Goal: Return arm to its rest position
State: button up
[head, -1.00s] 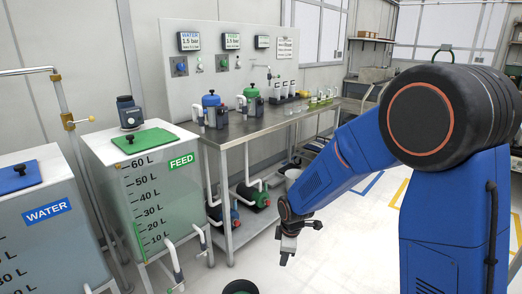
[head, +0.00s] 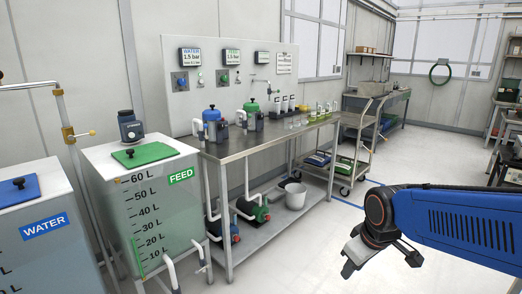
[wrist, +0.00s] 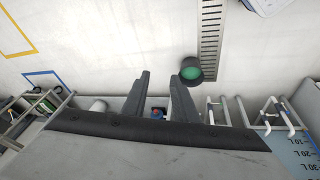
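My blue arm (head: 460,222) reaches in from the right edge of the head view, with its forearm roughly level. My gripper (head: 347,262) hangs at its end over the floor, right of the steel bench, tilted downward. In the wrist view the two dark fingers of my gripper (wrist: 160,76) stand apart with a clear gap. Nothing is held between them, and bare floor shows past the tips.
A dark round pot with a green inside (wrist: 191,70) is on the floor beside a drain grate (wrist: 210,35). The FEED tank (head: 150,215), WATER tank (head: 40,245) and steel bench (head: 240,150) stand to the left. A trolley (head: 345,160) is behind.

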jog(key=s+d+r+m, duration=0.1)
jog(key=s+d+m, duration=0.1)
jog(key=s, duration=0.4)
jog(key=s+d+r+m+t, duration=0.1)
jog(key=s+d+r+m, duration=0.1)
jog(key=s, duration=0.5)
jog(key=shift+s+d+m+h, duration=0.15)
jog(key=shift+d+m+h, duration=0.25)
jog(key=shift+m, duration=0.6)
jog(key=shift+d+r, duration=0.1)
